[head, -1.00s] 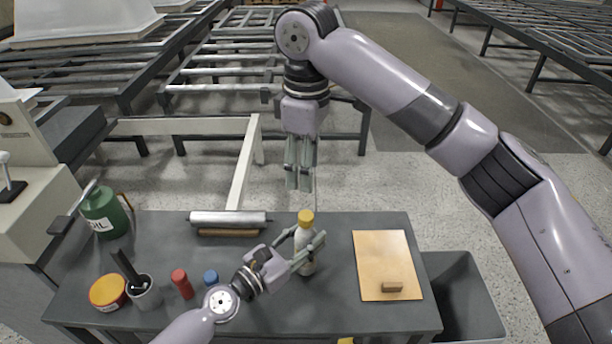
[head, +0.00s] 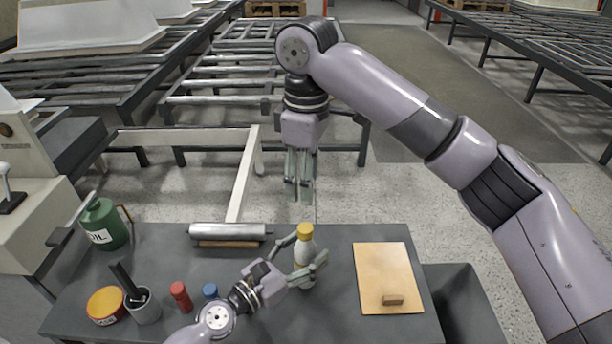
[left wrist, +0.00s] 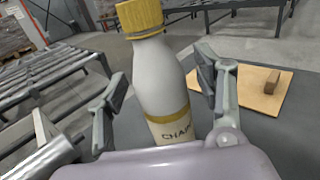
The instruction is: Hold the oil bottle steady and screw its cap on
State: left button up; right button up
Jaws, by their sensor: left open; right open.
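The oil bottle (head: 305,246) is pale, with a yellow cap (head: 305,230), and stands upright on the dark workbench. In the left wrist view the bottle (left wrist: 160,80) shows a yellow band and a partly visible label; its yellow cap (left wrist: 140,17) sits on top of the neck. How tightly the cap sits I cannot tell. My left gripper (head: 307,257) is open, with a finger on each side of the bottle. Its fingers also flank the bottle in the left wrist view. My right gripper (head: 300,190) is open and empty, pointing down in the air, above and beyond the bottle in the picture.
A wooden board (head: 385,270) with a small brown block (head: 392,299) lies right of the bottle. A metal roller (head: 228,231) lies behind left. A green oil can (head: 104,223), a dark pot (head: 143,306), a yellow-lidded tin (head: 106,303), and red (head: 180,295) and blue-topped (head: 210,291) items stand left.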

pick_arm(q)
jog(key=v, duration=1.1)
jog(key=shift+s+a, duration=0.2)
